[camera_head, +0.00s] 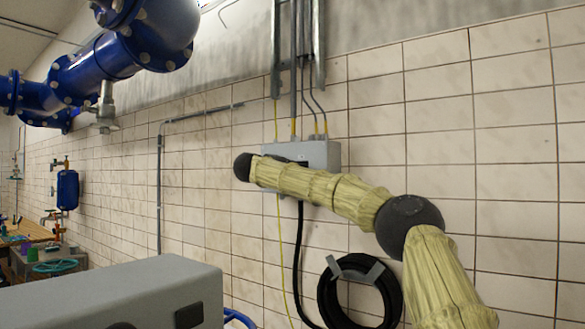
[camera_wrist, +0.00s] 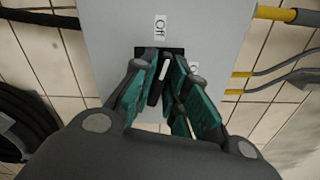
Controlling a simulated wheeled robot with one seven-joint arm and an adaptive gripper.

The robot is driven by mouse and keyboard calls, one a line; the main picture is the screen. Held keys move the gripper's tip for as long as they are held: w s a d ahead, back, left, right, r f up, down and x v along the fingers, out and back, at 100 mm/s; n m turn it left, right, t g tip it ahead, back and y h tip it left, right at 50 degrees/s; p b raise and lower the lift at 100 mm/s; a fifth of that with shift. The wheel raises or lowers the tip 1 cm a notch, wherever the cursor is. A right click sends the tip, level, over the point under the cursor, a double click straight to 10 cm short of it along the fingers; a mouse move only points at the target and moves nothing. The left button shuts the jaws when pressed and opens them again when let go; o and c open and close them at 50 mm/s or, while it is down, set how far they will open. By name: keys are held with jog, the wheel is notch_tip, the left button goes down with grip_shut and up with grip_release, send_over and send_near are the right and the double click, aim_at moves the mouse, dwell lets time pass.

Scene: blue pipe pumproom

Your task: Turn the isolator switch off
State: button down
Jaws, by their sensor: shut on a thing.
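The isolator switch is a grey box (camera_head: 322,152) on the tiled wall in the head view, partly covered by my arm. In the wrist view the box (camera_wrist: 110,40) carries an "Off" label (camera_wrist: 160,27) above the switch handle. A second label (camera_wrist: 194,68), mostly covered by a finger, sits to the right. The black handle (camera_wrist: 155,92) has a white line (camera_wrist: 165,69) that runs nearly upright, roughly toward "Off". My gripper (camera_wrist: 160,70) is shut on the handle, with a teal-padded finger on each side. In the head view my gripper is hidden behind my arm.
Cables and conduit (camera_head: 293,60) run up the wall from the box. A coiled black hose (camera_head: 360,300) hangs below it. Large blue pipes (camera_head: 110,50) are at upper left. A grey cabinet (camera_head: 120,295) stands at lower left. The tiled wall at right is clear.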

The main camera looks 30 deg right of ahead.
jog(key=shift+n+p, duration=0.4)
jog(key=shift+n, duration=0.7)
jog(key=c, duration=1.5)
grip_release()
jog(key=shift+f, duration=0.1)
jog(key=v, duration=1.2)
